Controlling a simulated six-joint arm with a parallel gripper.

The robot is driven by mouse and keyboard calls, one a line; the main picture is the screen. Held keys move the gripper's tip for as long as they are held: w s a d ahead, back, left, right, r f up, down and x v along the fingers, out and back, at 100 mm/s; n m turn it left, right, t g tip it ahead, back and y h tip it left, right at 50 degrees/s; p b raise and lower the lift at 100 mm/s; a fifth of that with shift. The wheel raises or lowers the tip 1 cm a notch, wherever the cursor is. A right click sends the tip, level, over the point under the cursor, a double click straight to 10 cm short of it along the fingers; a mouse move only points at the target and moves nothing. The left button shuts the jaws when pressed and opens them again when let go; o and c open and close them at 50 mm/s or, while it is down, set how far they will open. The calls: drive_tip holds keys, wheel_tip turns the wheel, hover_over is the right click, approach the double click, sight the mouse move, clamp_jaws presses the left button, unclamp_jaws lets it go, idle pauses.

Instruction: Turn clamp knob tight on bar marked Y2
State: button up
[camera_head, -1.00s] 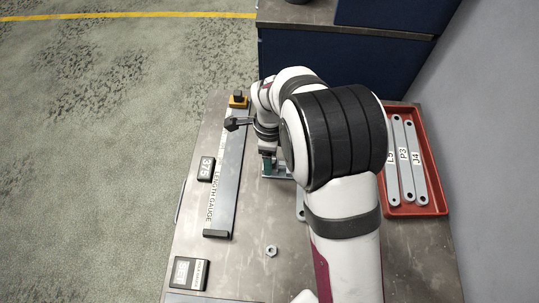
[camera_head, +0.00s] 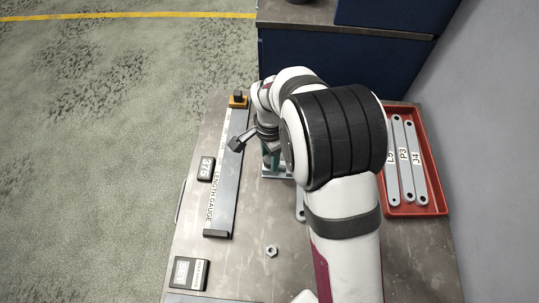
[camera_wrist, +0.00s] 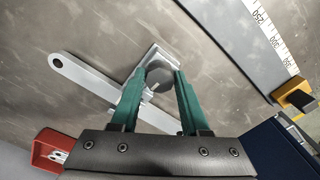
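The grey round clamp knob (camera_wrist: 159,79) shows in the wrist view on a metal clamp that sits across a light grey bar (camera_wrist: 90,78). The bar runs diagonally, with a hole at its upper left end. No Y2 marking is readable on it. My gripper (camera_wrist: 160,77) has green fingers on either side of the knob, and they appear to touch it. In the head view my arm hides most of the clamp; part of its metal base (camera_head: 275,173) and an end of the bar (camera_head: 300,214) show.
A length gauge (camera_head: 224,190) lies left of the clamp, with a 375 display (camera_head: 206,169) beside it. Another display (camera_head: 188,273) and a nut (camera_head: 271,251) lie nearer. A red tray (camera_head: 417,210) holds several marked bars at right. A blue cabinet (camera_head: 300,55) stands behind.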

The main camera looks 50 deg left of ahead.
clamp_jaws()
drive_tip(key=m, duration=1.3)
drive_tip(key=shift+m, duration=0.4)
drive_tip(key=m, duration=0.4)
drive_tip(key=o, duration=0.9)
unclamp_jaws()
drive_tip(key=shift+c, duration=0.2)
